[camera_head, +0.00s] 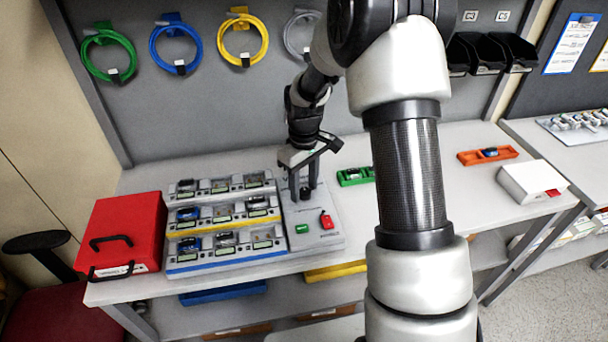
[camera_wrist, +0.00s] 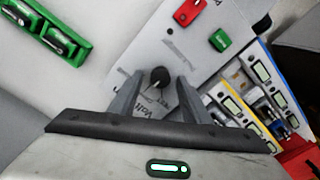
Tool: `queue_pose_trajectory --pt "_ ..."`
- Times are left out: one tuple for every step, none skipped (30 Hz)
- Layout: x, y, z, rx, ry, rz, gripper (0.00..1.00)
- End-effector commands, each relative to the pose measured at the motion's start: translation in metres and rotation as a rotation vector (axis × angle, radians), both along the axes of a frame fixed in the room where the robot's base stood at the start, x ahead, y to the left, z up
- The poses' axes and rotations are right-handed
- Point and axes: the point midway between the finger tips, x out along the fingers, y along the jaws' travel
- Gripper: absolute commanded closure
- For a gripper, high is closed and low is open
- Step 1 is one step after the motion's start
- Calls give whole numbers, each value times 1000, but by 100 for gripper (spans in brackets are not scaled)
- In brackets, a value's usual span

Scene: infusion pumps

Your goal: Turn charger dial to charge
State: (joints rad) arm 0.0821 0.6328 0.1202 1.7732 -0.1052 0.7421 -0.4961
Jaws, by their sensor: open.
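The charger (camera_head: 327,240) is a grey station on the bench, with rows of bays on its left and a flat control panel on its right. Its black dial (camera_head: 305,193) stands on the panel, and the dial (camera_wrist: 160,77) also shows in the wrist view with a light pointer line. A green button (camera_head: 302,229) and a red switch (camera_head: 326,221) sit at the panel's front. My gripper (camera_head: 302,187) points down over the dial. In the wrist view my gripper (camera_wrist: 153,92) is open, with one finger on each side of the dial. I cannot tell whether they touch it.
A red case (camera_head: 122,232) stands left of the charger. A green tray (camera_head: 355,176) lies right of the panel, an orange tray (camera_head: 487,155) farther right, and a white box (camera_head: 536,181) at the right end. Coiled cables hang on the back wall. The bench between the trays is clear.

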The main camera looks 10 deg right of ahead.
Motion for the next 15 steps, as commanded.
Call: queue_pose_trajectory --pt "1 0 4 0 -2 0 57" --pt "1 0 7 0 -4 0 57" --pt "1 0 13 1 -4 0 57" --pt "1 0 18 0 -5 0 57" --pt "2 0 23 -1 -6 0 57" --pt "1 0 31 -1 -6 0 57" --pt "2 -1 38 -1 -8 0 57" --pt "2 -1 45 -1 -6 0 57" --pt "2 -1 55 -1 -8 0 57" --pt "1 -1 63 -1 -6 0 57" --pt "2 -1 71 0 -7 -1 57" --pt "2 -1 81 1 -8 -1 57" --pt "1 0 88 1 -7 -1 57" --pt "1 0 96 0 -7 -1 57" --pt "2 0 105 0 -7 -1 57"
